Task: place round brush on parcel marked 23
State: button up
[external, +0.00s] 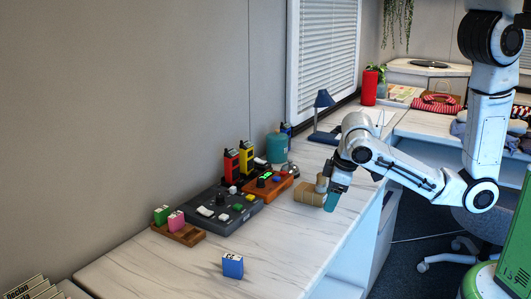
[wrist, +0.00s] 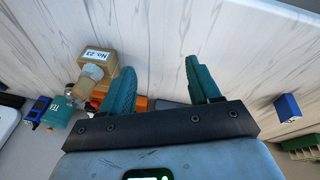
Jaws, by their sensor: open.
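The parcel marked 23 (wrist: 101,56) is a brown cardboard box with a white label, lying on the white worktop; it also shows in the external view (external: 306,195). The round brush (wrist: 92,72), pale tan with a round end, overlaps the parcel in the wrist view. In the external view the brush (external: 321,184) stands at the parcel's right end, seemingly on it; the exact contact is hidden. My gripper (external: 332,198) is just right of both, pointing down. In the wrist view its teal fingers (wrist: 158,88) are apart, with nothing between them.
An orange control box (external: 267,190) and a dark control box (external: 222,213) stand left of the parcel, with a teal canister (external: 277,149) behind. A blue block (external: 232,266) lies nearer the front. A wooden tray (external: 180,235) holds blocks. The worktop's front middle is clear.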

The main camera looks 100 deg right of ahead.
jog(key=s+a+f+n+y, duration=0.1)
jog(key=s+a+f+n, duration=0.1)
jog(key=a, duration=0.4)
jog(key=s+a+f+n+y, duration=0.2)
jog(key=s+a+f, duration=0.1)
jog(key=a, duration=0.3)
jog(key=shift+s+a+n+g, duration=0.2)
jog(key=shift+s+n+g, duration=0.1)
jog(key=shift+n, duration=0.1)
jog(key=shift+f, duration=0.1)
